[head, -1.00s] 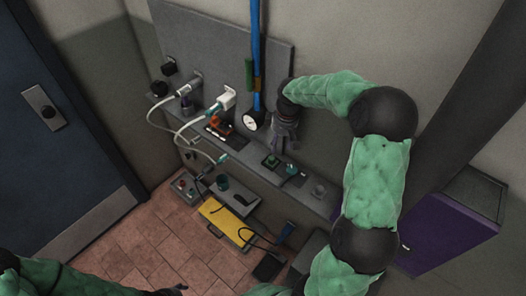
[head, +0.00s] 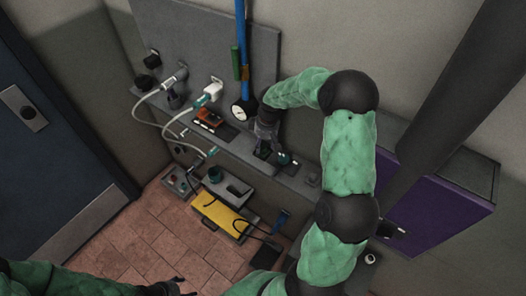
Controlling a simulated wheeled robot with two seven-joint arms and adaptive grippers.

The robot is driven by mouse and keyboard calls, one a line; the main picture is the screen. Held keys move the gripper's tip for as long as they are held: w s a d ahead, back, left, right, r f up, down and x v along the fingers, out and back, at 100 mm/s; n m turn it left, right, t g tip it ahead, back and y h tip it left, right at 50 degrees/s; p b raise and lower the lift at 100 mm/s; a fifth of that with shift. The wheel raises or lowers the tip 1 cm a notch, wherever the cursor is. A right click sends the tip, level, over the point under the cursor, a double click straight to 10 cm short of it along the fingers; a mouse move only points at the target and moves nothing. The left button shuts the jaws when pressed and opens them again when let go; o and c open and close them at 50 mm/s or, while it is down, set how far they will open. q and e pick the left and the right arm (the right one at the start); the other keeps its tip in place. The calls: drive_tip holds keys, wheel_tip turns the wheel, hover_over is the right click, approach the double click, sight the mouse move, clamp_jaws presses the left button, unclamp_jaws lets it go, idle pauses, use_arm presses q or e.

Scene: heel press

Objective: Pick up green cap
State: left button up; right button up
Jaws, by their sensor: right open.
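A small dark green piece that looks like the green cap (head: 262,154) sits on the grey ledge, on a dark pad. My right gripper (head: 264,144) is open and points down right above it, partly hiding it; I cannot tell whether the fingers touch it. A teal piece (head: 283,158) sits on the ledge just to its right. My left gripper (head: 178,288) shows only in part at the bottom edge, far from the ledge, and its jaws are unclear.
A gauge on a blue pipe (head: 240,112) stands left of my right gripper. An orange device (head: 209,117) and white cables (head: 178,112) lie further left. Below are a yellow case (head: 218,213) and a grey box with a green cup (head: 214,174). A purple cabinet (head: 430,205) stands right.

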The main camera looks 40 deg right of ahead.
wheel_tip(320, 180, down, 2)
drive_tip(key=shift+w, duration=0.1)
clamp_jaws()
drive_tip(key=shift+r, duration=0.15)
